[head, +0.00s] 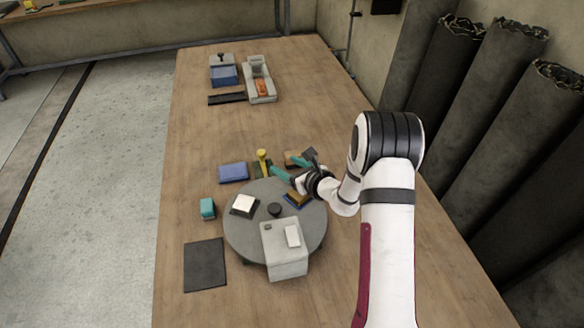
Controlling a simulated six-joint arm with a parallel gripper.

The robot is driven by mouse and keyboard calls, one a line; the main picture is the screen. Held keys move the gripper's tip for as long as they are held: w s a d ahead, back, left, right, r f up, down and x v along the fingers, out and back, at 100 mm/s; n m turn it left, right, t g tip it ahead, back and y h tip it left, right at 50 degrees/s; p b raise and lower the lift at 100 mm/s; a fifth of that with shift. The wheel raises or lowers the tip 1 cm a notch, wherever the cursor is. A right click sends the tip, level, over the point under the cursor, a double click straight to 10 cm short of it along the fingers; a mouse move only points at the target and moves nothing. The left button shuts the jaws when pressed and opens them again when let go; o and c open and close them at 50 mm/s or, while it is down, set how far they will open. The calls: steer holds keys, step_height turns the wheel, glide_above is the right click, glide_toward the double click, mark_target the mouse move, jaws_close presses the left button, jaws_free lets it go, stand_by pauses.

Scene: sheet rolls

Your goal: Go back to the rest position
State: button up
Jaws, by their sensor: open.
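My gripper (291,169) is above the back right part of the round grey disc (237,232) on the wooden table. Its teal fingers are spread apart, and I see nothing held between them. Below it, on the disc, lies a small orange and blue item (297,198). A tan block (292,157) and a dark square (310,153) lie just behind the fingers, partly hidden by them. My arm reaches in from the front right. The table surface right under the gripper is partly hidden.
The disc also carries a white square on a dark base (243,205), a black knob (274,210) and a grey box (286,260). A yellow-topped post (262,158), a blue tray (233,173) and a teal block (207,208) stand nearby. Dark rolls (505,130) line the right wall.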

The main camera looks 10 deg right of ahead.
steer(key=shift+v, duration=1.45)
